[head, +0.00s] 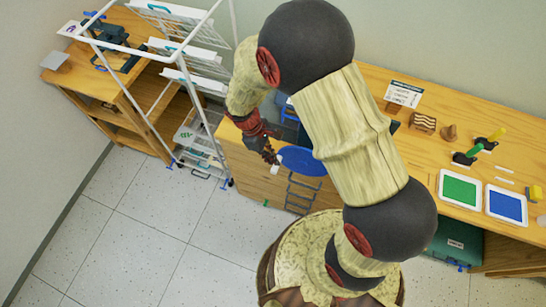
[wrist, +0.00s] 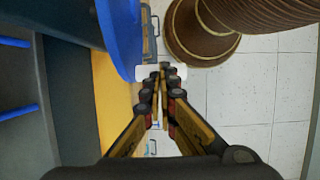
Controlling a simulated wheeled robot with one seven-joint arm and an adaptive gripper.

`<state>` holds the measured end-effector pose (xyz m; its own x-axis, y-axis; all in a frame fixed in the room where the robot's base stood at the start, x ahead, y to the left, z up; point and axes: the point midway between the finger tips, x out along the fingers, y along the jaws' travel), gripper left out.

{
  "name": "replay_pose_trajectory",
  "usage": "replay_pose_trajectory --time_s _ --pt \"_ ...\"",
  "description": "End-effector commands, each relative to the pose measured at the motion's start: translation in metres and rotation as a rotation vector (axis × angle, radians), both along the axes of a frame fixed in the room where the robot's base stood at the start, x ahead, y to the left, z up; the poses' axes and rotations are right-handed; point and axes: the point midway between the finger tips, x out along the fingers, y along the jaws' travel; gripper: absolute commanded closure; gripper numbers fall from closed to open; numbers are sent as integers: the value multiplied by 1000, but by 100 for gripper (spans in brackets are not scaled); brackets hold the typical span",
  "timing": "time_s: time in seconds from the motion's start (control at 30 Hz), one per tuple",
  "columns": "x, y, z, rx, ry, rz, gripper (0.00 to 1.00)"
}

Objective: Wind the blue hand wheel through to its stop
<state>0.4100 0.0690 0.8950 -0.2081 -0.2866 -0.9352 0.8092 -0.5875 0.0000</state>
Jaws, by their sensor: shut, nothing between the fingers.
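The blue hand wheel (head: 303,161) shows in the head view at the front edge of the wooden bench, partly hidden by my arm. In the wrist view the wheel (wrist: 122,35) is at the upper left, edge towards me. A small white piece (head: 275,169), which looks like the wheel's handle, is at its left edge. The white piece (wrist: 148,72) also shows at my fingertips in the wrist view. My gripper (head: 268,157) is left of the wheel, close to the white piece. Its fingers (wrist: 158,88) are together and empty. I cannot tell whether they touch the white piece.
The wooden bench (head: 450,110) carries a green tray (head: 459,189), a blue tray (head: 506,204) and a small sign (head: 403,94). A white wire drying rack (head: 190,75) stands left of my gripper. The tiled floor (head: 140,225) at front left is clear.

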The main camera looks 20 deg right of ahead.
Motion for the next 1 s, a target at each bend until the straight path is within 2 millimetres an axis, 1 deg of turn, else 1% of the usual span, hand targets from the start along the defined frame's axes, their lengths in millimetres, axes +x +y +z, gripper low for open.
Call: replay_pose_trajectory --time_s 0.17,0.37,0.67,1.0 --pt "1 1 -5 -30 23 1 100" --pt "2 4 -15 -106 78 2 100" --pt "2 4 -44 -312 229 4 100" --pt "-3 -3 -77 -564 410 1 100"
